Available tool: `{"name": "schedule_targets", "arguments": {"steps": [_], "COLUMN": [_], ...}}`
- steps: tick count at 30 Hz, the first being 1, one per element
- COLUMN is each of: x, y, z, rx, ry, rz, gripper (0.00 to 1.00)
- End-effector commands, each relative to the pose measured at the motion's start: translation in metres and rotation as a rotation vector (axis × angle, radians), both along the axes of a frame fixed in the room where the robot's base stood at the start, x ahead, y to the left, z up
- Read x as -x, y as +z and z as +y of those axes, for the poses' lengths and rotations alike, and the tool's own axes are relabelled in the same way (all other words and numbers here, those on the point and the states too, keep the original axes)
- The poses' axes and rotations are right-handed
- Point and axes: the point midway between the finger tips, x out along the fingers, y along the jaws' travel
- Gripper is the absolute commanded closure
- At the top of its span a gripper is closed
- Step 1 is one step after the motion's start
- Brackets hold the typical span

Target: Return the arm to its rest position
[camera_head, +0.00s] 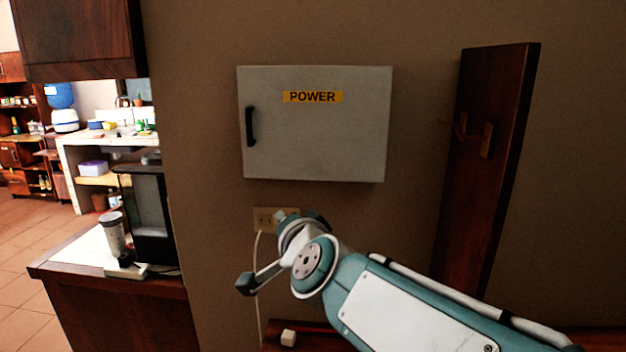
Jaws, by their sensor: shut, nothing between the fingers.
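My teal and white arm reaches in from the lower right, its large round joint in front of the wall. My gripper (247,284) shows as a small dark tip at the left end of the arm, below the power box. It is shut with nothing visible in it. It looks clear of the box; part of it is hidden behind the arm's joint.
A closed grey power box (315,140) with a black handle hangs on the wall. Below it are a socket (264,218) with a white cord and a small white block (288,338). A dark wood panel (490,160) stands at right, a counter (85,250) at left.

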Motion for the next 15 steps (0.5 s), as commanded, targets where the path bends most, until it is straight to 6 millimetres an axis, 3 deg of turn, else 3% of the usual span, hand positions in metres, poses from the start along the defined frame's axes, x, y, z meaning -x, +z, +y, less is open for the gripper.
{"name": "schedule_targets", "arguments": {"steps": [1,8,15], "x": [0.013,0.086,0.179], "y": [-0.009,-0.078,-0.154], "z": [-0.018,-0.095,-0.178], "rx": [0.082,0.494,0.842], "ry": [0.027,0.157,0.231], "rz": [0.020,0.213,0.513], "gripper": [1.00,1.00,1.00]}}
